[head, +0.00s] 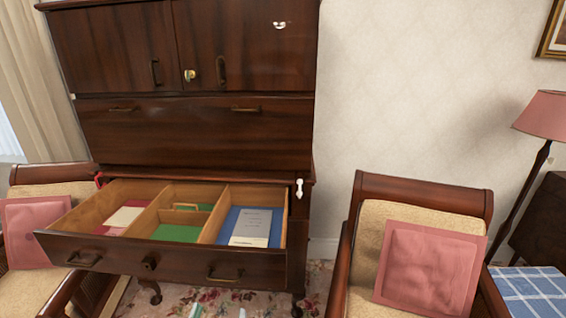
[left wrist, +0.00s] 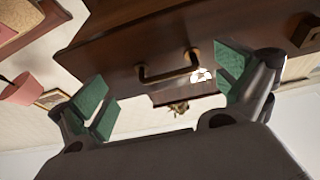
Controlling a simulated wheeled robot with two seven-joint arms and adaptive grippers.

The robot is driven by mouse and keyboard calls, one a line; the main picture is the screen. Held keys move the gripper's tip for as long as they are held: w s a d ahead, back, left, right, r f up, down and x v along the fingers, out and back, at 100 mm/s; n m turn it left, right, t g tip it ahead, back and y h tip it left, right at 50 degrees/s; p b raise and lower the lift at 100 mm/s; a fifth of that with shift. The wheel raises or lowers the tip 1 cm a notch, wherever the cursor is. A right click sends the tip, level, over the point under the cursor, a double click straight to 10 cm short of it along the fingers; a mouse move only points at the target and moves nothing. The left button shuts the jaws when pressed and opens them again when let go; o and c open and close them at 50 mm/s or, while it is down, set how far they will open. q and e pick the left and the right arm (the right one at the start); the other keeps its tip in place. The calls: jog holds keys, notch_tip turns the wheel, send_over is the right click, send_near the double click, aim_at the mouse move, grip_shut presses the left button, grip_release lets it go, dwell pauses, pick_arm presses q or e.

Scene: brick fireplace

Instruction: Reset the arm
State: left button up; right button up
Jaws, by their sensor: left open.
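My left gripper (head: 219,312) shows only as two pale fingertips at the bottom edge of the head view, below the open drawer. In the left wrist view the left gripper (left wrist: 165,90) is open, with green pads wide apart and nothing between them. A drawer handle (left wrist: 168,72) shows beyond the fingers, and I see no contact with it. The open drawer (head: 170,262) of the dark wooden cabinet (head: 195,130) has wooden dividers, with a booklet (head: 251,227) on a blue bottom in the right compartment. My right gripper is in neither view.
An armchair with a pink cushion (head: 430,268) stands right of the cabinet, and another pink cushion (head: 30,232) is on a chair at left. A floor lamp (head: 543,115) and blue checked cloth (head: 530,292) are at far right. A flowered rug (head: 180,298) lies below the drawer.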

pick_arm(q)
jog(key=s+f+m+g+p, duration=0.1)
jog(key=s+f+g+p, duration=0.25)
jog(key=f, duration=0.55)
jog(key=s+a+f+g+h+p, duration=0.1)
jog(key=s+f+g+p, duration=0.2)
jog(key=f, duration=0.6)
jog(key=s+f+m+g+p, duration=0.15)
jog(key=f+g+p, duration=0.25)
jog(key=f, duration=0.5)
jog(key=s+a+f+g+p, duration=0.2)
jog(key=s+f+g+p, duration=0.1)
jog(key=s, duration=0.7)
jog(key=s+a+f+g+y+p, duration=0.1)
jog(key=s+a+f+g+p, duration=0.2)
jog(key=s, duration=0.7)
jog(key=s+a+f+g+y+p, duration=0.1)
jog(key=s+f+g+p, duration=0.3)
jog(key=s, duration=0.6)
jog(key=shift+a+f+n, duration=0.45)
jog(key=shift+a+f, duration=0.2)
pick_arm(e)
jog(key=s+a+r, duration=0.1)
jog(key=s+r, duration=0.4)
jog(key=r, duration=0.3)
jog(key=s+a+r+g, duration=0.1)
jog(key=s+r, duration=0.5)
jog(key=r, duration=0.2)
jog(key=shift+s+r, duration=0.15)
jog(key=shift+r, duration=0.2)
